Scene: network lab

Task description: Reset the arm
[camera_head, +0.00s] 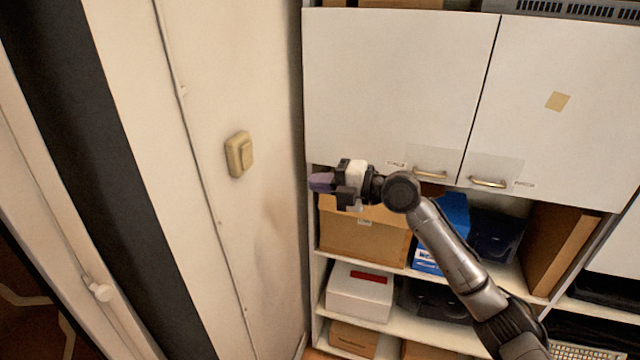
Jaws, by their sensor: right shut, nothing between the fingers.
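My right arm reaches in from the lower right, across the front of the shelves. Its right gripper (337,182) points left, just below the bottom edge of the left cabinet door and close to the corner with the wall. The gripper is shut and holds nothing. A small purple shape shows at its tip; I cannot tell what it is. My left gripper is not in view.
A white cabinet (400,80) with two closed doors and metal handles hangs above open shelves. A cardboard box (365,235), a blue box (453,213) and a white box (360,292) stand below. A light switch (239,154) is on the left wall.

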